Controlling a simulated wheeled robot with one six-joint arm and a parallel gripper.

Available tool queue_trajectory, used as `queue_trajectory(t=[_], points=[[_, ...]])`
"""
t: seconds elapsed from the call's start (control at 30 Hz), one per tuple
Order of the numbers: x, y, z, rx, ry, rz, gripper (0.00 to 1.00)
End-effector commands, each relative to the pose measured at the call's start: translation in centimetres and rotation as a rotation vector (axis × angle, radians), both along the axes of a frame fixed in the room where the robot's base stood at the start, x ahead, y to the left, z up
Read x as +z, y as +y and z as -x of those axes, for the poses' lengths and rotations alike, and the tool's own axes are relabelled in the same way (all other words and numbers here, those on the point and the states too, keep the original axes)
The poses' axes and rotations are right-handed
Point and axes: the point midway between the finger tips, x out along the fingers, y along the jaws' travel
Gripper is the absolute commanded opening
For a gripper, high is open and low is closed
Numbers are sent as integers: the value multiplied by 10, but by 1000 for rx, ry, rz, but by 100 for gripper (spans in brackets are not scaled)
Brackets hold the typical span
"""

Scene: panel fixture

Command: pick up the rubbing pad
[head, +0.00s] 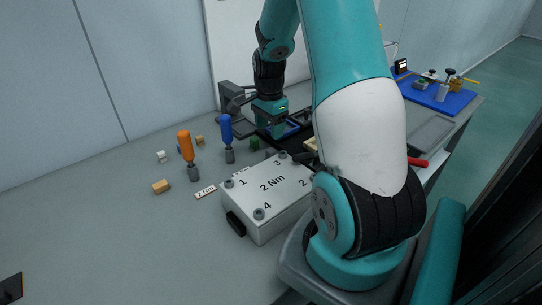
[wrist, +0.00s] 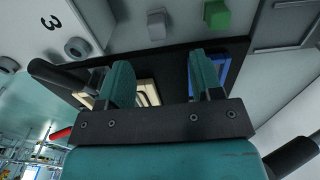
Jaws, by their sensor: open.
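My gripper (wrist: 162,76) is open over a black tray (wrist: 174,62), its two teal fingers apart with nothing seen held between them. In the head view my gripper (head: 276,132) hangs low over the same tray, behind the white box. A pale beige piece with dark curved marks (wrist: 147,92) lies in the tray, partly hidden by the left finger. A blue-edged piece (wrist: 223,66) lies by the right finger; its blue edge also shows in the head view (head: 291,129). I cannot tell which piece, if any, is the rubbing pad.
A green block (wrist: 217,16) and grey block (wrist: 156,25) lie beside the tray. The bench's left side is mostly clear.

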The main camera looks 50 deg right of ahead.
Motion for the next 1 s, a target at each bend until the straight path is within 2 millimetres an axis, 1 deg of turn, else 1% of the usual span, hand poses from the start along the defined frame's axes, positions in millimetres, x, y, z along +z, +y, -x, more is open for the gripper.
queue_trajectory(t=[0.03, 0.13, 0.2, 0.37, 0.43, 0.6, 0.7, 0.8, 0.97, 1.0], points=[[-12, 1, 1, 1, 5, -4, 60], [-29, 1, 1, 2, 2, -3, 60], [-37, 1, 0, 2, 1, -2, 60], [-47, 1, 0, 3, 1, -1, 60], [-54, 3, 1, 3, 1, -2, 60], [-81, 7, 4, 4, 2, -3, 60], [-92, 6, 4, 4, 2, -1, 60], [-97, 6, 4, 3, -1, -1, 60], [-97, 6, 3, 3, -1, 0, 60], [-97, 6, 3, 3, -1, 0, 57]])
